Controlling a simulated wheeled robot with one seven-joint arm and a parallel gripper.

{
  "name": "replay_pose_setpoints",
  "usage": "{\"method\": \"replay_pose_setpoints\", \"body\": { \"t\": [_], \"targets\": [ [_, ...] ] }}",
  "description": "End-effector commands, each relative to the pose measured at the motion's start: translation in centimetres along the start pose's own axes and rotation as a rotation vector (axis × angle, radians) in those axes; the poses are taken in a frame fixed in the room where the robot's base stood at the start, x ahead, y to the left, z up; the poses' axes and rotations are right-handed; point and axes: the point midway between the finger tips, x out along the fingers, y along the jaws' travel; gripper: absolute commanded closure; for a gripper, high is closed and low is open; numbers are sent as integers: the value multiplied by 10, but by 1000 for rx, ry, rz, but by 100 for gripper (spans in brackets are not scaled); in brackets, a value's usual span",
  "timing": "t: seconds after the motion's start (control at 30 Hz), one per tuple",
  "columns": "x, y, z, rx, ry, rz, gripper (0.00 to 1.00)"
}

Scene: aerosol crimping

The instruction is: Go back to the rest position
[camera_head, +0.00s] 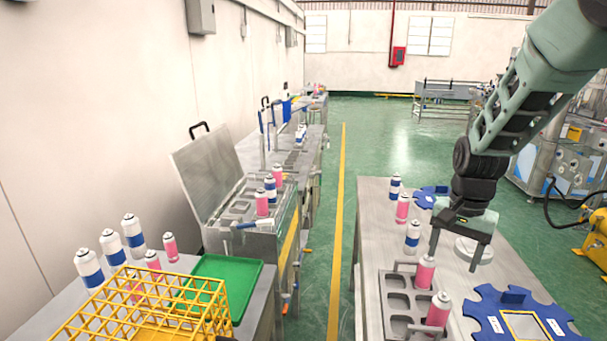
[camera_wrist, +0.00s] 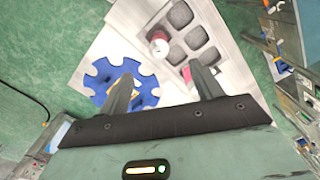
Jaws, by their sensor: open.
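My gripper (camera_head: 458,253) hangs over the right-hand metal table, fingers pointing down and spread apart. In the wrist view my gripper (camera_wrist: 165,90) shows two separate fingers with nothing between them. A grey tray with compartments (camera_head: 369,278) lies below and left of it, and also shows in the wrist view (camera_wrist: 190,8). Pink cans (camera_head: 425,272) and (camera_head: 437,312) stand in that tray. A blue notched disc fixture (camera_head: 485,322) lies at the front right of the table.
White-and-blue cans (camera_head: 412,237) and a pink can (camera_head: 402,208) stand further back on the table, near another blue fixture (camera_head: 424,200). A yellow wire rack (camera_head: 88,322) and green tray (camera_head: 245,278) are on the left table. Green floor lies clear between the tables.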

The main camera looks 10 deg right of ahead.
Motion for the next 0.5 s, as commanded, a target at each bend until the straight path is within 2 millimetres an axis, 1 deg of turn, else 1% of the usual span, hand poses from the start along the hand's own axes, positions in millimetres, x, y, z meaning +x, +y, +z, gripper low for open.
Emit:
{"method": "replay_pose_setpoints", "body": {
  "t": [0.07,0.17,0.2,0.27,0.3,0.37,0.4,0.5],
  "targets": [
    [-4,-13,26,-93,-15,-18,35],
    [-12,-33,80,-295,-40,-47,35],
    [-16,-39,108,-399,-49,-59,35],
    [-22,-44,150,-566,-58,-73,35],
    [-26,-44,178,-680,-61,-81,35],
    [-30,-40,218,-850,-60,-86,35],
    [-32,-34,242,-960,-55,-87,35],
    [-35,-16,290,-1206,-38,-78,35]
  ]
}}
